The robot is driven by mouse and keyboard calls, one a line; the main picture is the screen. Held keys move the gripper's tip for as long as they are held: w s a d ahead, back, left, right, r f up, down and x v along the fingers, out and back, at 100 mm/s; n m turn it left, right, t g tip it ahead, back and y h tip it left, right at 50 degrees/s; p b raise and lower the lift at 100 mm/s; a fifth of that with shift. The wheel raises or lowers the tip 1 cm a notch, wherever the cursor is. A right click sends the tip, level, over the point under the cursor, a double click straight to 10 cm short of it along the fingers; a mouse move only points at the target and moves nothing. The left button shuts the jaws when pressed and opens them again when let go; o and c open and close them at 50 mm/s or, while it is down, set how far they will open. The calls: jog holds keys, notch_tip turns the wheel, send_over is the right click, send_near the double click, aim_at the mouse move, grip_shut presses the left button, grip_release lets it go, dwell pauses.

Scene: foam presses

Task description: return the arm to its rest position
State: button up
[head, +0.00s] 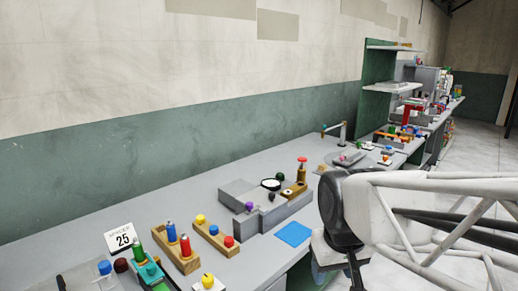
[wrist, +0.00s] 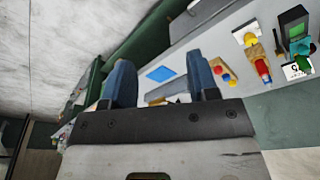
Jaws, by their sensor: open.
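My gripper (wrist: 160,78) shows in the wrist view with its two blue-grey fingers wide apart. Nothing is held between them; the bench lies beyond the gap. In the head view my arm (head: 430,215) comes in from the right, its dark round joint and pale lattice link beside the bench's front edge. The fingertips cannot be made out clearly there.
The grey bench (head: 170,196) runs along the wall. It carries a grey stepped block (head: 285,210), a blue square (head: 293,234), wooden holders with coloured pegs (head: 178,252) and a "25" card (head: 120,238). Green-backed shelves (head: 378,75) stand farther back. Open floor lies right.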

jog(key=s+d+f+m, duration=0.1)
jog(key=s+d+m, duration=0.1)
jog(key=s+d, duration=0.2)
jog(key=s, duration=0.3)
jog(key=shift+d+f, duration=0.25)
jog(key=shift+f, duration=0.05)
dwell(2.6)
